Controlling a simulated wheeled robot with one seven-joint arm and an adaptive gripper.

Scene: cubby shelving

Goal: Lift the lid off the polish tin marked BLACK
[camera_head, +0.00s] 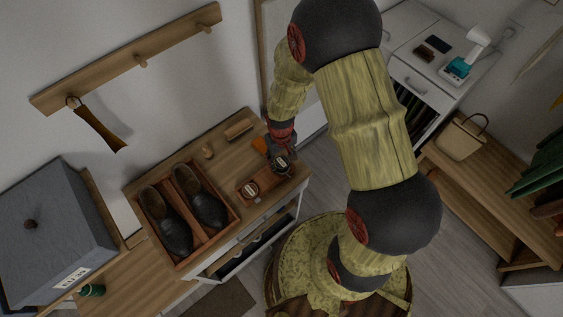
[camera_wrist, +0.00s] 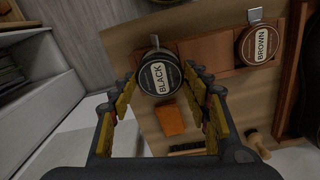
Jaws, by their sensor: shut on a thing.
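The polish tin marked BLACK (camera_wrist: 159,77) has a round dark lid with a pale label, facing me in the wrist view. In the head view it shows small (camera_head: 282,163) at the bench's right end. My gripper (camera_wrist: 161,82) is shut on its lid, one finger on each side. In the head view my gripper (camera_head: 283,153) is over this tin. The tin body is mostly hidden under the lid; I cannot tell whether lid and body are apart. A similar tin marked BROWN (camera_wrist: 257,45) stands beside it, also visible in the head view (camera_head: 251,188).
An orange block or cloth (camera_wrist: 170,120) lies near the BLACK tin. A brush (camera_head: 238,129) lies on the bench (camera_head: 221,151). Dark shoes (camera_head: 206,208) sit in a wooden tray to the left. Metal tabs (camera_wrist: 254,15) stand by the tins. A grey box (camera_head: 50,227) is farther left.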

